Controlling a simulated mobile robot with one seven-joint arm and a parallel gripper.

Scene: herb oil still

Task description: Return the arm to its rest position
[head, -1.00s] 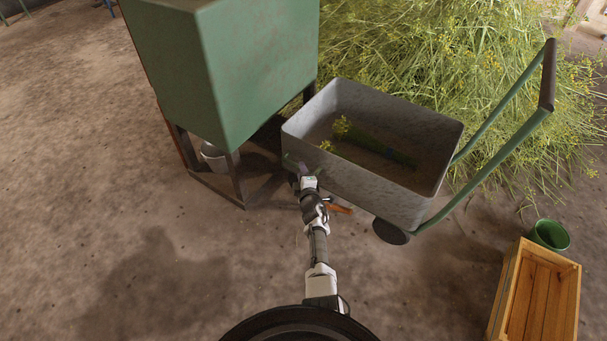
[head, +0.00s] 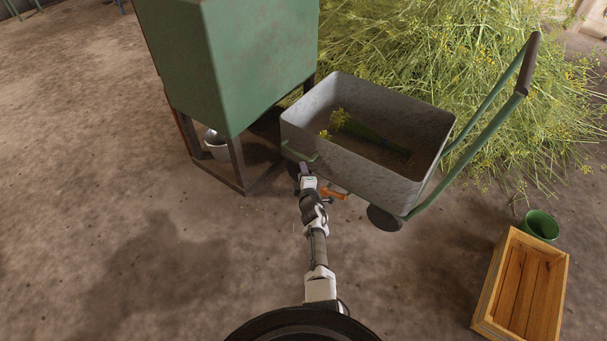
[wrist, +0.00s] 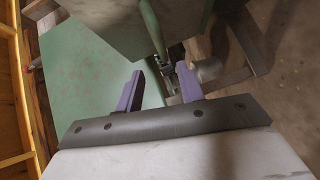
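My arm reaches forward from the bottom of the head view. My gripper (head: 304,170) is low beside the near left corner of the grey cart (head: 345,173), close to a small green bar on the cart's end. In the wrist view my gripper (wrist: 160,87) shows two purple fingers standing apart, with nothing visibly held between them. A green rod (wrist: 153,35) shows just beyond the fingertips; whether they touch it I cannot tell.
A herb bundle (head: 370,137) lies in the cart. A green tank on legs (head: 235,80) stands left, a metal bucket (head: 216,147) beneath it. A wooden crate (head: 522,290) and green bucket (head: 541,226) are right. Cut herbs (head: 420,50) lie behind. Floor at left is clear.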

